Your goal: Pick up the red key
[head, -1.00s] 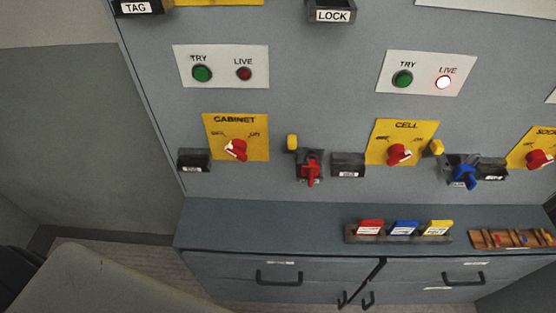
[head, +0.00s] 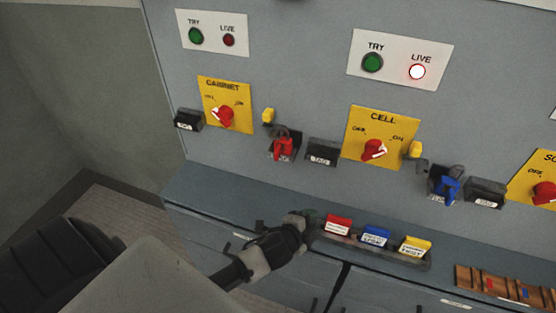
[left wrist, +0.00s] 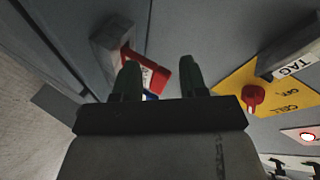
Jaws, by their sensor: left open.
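Several red pieces show, and I cannot tell for sure which is the key. A red piece with a white label (head: 338,223) stands at the left end of a dark rack on the ledge. A red lock-like piece (head: 283,147) hangs on the panel left of the CELL switch. A small red item (head: 489,283) lies in the wooden tray. My left gripper (head: 312,220) is just left of the rack. In the left wrist view, the open, empty fingers (left wrist: 158,72) point towards a red piece (left wrist: 160,74) beside a grey block. My right gripper is not in view.
A blue piece (head: 375,236) and a yellow piece (head: 414,246) share the rack. The wooden tray (head: 467,275) lies at the right. Above the ledge are a TAG box (head: 322,153), the yellow CELL plate (head: 395,121) and a blue lock-like piece (head: 447,188).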

